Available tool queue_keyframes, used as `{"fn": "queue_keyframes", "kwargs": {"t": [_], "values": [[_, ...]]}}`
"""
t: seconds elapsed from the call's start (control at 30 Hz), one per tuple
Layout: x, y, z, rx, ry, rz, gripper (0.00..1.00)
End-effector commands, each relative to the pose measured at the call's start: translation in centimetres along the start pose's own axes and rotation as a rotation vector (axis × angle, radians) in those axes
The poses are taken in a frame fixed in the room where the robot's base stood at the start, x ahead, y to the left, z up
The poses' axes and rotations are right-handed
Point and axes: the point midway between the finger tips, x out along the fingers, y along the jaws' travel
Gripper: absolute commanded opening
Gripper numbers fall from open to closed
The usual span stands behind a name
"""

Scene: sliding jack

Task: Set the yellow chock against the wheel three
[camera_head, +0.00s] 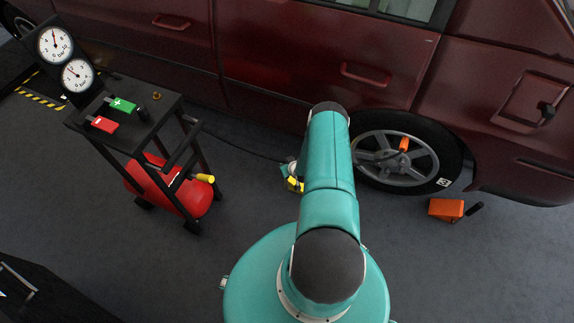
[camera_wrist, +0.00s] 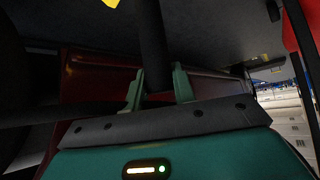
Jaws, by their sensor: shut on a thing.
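The yellow chock (camera_head: 294,184) shows in part in the head view, left of my arm and beside the car's wheel (camera_head: 397,158). In the wrist view only a yellow corner (camera_wrist: 111,3) of it shows at the top edge. My gripper (camera_wrist: 159,84) is shut on a dark bar, which looks like the chock's handle (camera_wrist: 152,40).
The dark red car (camera_head: 270,50) spans the back. An orange chock (camera_head: 446,209) with a dark handle lies on the floor right of the wheel. A cart (camera_head: 150,130) with gauges and a red tank (camera_head: 170,192) stands at left. A dark hose runs along the floor.

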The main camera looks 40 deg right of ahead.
Motion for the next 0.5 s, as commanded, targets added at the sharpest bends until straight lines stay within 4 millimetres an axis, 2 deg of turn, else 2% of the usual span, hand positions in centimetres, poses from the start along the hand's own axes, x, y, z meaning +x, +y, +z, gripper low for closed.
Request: {"fn": "queue_keyframes", "kwargs": {"t": [0.23,0.5], "values": [[0.1,0.1,-0.1,-0.001,0.003,0.001,0.00],[1.2,-0.1,1.2,-0.002,0.003,0.000,0.00]]}}
